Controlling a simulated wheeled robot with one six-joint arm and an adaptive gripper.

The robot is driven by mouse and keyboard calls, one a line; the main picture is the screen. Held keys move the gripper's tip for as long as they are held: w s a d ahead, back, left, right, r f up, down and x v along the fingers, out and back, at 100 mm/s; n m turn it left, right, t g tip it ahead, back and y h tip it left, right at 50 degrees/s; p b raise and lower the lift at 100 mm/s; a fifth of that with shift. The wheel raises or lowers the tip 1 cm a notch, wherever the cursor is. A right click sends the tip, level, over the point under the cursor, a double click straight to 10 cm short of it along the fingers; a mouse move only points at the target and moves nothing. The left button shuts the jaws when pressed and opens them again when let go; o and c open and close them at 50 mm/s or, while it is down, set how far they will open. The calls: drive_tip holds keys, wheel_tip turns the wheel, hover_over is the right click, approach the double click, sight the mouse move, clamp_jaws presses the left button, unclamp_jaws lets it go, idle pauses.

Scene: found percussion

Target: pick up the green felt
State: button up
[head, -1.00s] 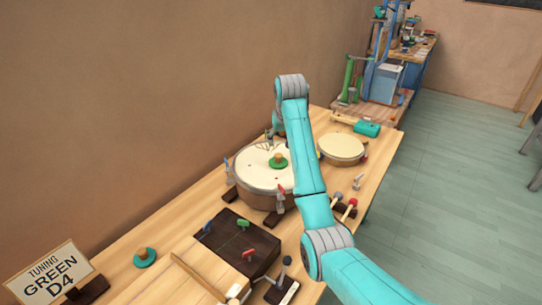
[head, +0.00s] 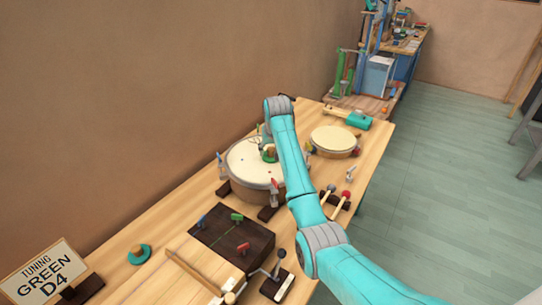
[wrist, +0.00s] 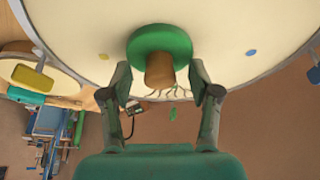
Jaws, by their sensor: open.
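The green felt (wrist: 160,42) is a round green disc with a brown wooden knob (wrist: 160,70) on it. It rests on the cream skin of the large drum (head: 240,160). In the head view the felt (head: 268,155) is partly hidden behind my arm. My gripper (wrist: 160,90) is open in the wrist view, with one finger on each side of the knob. I cannot tell whether the fingers touch the knob. In the head view my gripper is mostly hidden behind my arm.
A smaller drum (head: 334,140) and a teal mallet (head: 350,120) lie beyond the large drum. A dark block with coloured pegs (head: 225,245), a teal felt (head: 139,254) and a sign reading "TUNING GREEN D4" (head: 45,275) are nearer. Coloured clamps stand around the large drum's rim.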

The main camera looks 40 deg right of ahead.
clamp_jaws()
drive_tip(key=shift+r, duration=0.1)
